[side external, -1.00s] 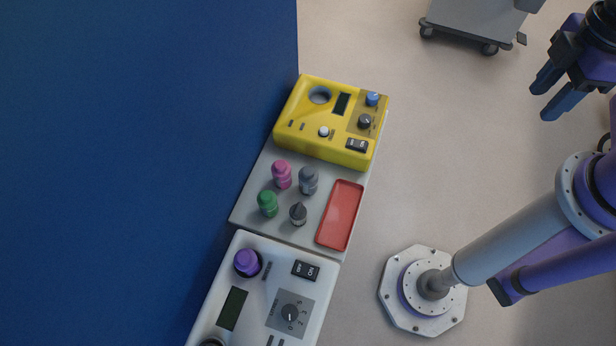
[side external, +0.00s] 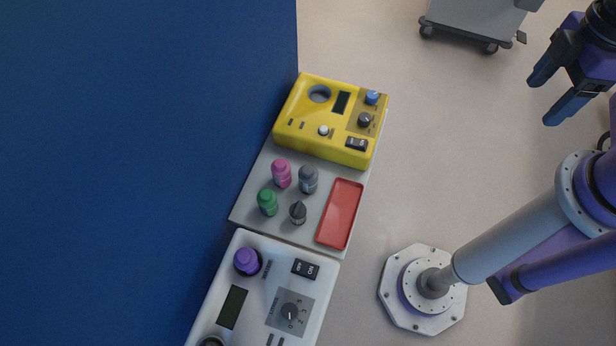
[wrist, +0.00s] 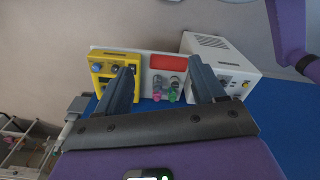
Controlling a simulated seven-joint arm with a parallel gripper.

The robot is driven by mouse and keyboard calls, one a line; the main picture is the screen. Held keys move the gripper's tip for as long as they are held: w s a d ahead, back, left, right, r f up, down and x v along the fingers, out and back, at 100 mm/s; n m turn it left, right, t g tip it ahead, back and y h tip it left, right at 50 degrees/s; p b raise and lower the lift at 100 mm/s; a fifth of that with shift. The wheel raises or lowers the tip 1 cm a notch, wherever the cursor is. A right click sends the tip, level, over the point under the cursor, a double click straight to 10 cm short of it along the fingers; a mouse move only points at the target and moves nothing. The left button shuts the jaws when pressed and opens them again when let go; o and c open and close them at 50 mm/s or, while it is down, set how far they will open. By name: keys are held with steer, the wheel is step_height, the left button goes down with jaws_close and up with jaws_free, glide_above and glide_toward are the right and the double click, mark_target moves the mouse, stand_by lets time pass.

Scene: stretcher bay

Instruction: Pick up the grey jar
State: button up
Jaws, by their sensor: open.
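The grey jar (side external: 308,180) stands upright on a light grey tabletop, right of a pink jar (side external: 282,173) and below the yellow device in the side view. A green jar (side external: 267,203) and a dark grey bottle with a pointed top (side external: 298,213) stand close by. In the wrist view the grey jar (wrist: 157,82) shows small between my fingers, behind the pink jar. My gripper (side external: 541,101) is open and empty at the upper right of the side view, well away from the jars; its spread fingers also show in the wrist view (wrist: 161,72).
A red tray (side external: 340,214) lies right of the jars. A yellow device (side external: 290,135) and a white device (side external: 262,285) with a purple knob bound the group. Open floor lies between the tabletop and my arm.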

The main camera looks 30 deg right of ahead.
steer(key=w+a+f+n+t+h, duration=0.6)
steer(key=w+a+f+n+t, duration=0.2)
steer(key=w+a+f+n, duration=0.6)
steer(key=s+a+f+n+t+y, duration=0.3)
steer(key=a+f+n+t, duration=0.1)
steer(key=a+f, duration=0.45)
steer(key=n+y, duration=0.5)
steer(key=n, duration=0.3)
glide_toward(314, 182)
steer(key=x, duration=1.1)
steer(key=shift+w+f, duration=0.1)
steer(key=shift+w, duration=0.1)
steer(key=c, duration=0.8)
